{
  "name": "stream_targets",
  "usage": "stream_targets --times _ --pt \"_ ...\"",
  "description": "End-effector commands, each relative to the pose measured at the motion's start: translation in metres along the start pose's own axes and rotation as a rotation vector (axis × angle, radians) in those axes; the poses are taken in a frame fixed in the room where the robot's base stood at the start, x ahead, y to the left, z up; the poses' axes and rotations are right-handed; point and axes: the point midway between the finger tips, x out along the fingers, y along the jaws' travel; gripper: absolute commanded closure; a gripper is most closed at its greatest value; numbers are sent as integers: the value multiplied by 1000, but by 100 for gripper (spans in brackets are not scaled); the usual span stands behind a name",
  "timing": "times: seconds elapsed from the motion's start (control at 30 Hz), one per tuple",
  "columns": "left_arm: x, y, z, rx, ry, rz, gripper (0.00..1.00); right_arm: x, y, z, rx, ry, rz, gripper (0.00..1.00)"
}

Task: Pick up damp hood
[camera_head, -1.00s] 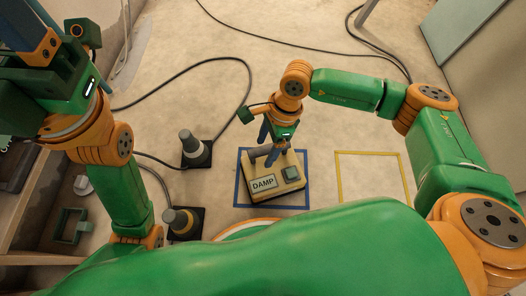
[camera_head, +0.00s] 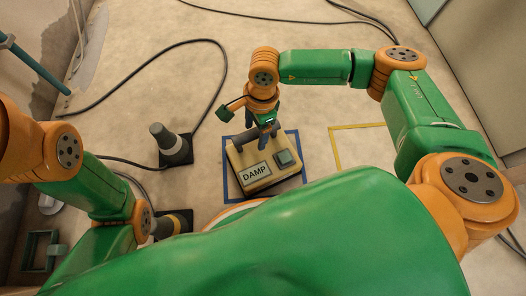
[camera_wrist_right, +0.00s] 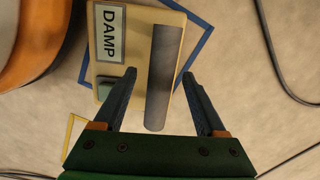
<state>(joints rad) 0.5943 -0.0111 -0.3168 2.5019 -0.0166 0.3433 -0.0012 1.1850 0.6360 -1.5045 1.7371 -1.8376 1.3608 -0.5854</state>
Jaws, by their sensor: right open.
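The damp hood (camera_head: 252,172) is a tan box with a "DAMP" label, a small grey-green block and a grey cylindrical bar. It sits slightly turned inside a blue floor outline (camera_head: 226,182). In the right wrist view the hood (camera_wrist_right: 138,58) shows its grey bar (camera_wrist_right: 160,95) between my fingers. My right gripper (camera_head: 267,130) is over the hood's far side. In the wrist view the right gripper (camera_wrist_right: 157,77) is open, with a finger on each side of the bar and gaps visible. My left gripper is outside the picture; only its arm shows at left.
A yellow floor outline (camera_head: 336,150) lies to the right, empty where visible. Black cable (camera_head: 150,52) runs over the floor at left.

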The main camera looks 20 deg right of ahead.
Motion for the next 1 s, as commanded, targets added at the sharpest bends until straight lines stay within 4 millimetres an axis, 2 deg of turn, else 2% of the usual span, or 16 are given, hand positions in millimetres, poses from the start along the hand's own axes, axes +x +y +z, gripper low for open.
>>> stream_targets --times 0.57,0.83,1.0 --pt "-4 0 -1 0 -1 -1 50 5 0 0 0 0 0 27" --pt "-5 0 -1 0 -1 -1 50 5 0 0 0 0 0 100" --pt "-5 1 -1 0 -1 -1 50 5 0 0 0 0 0 100"
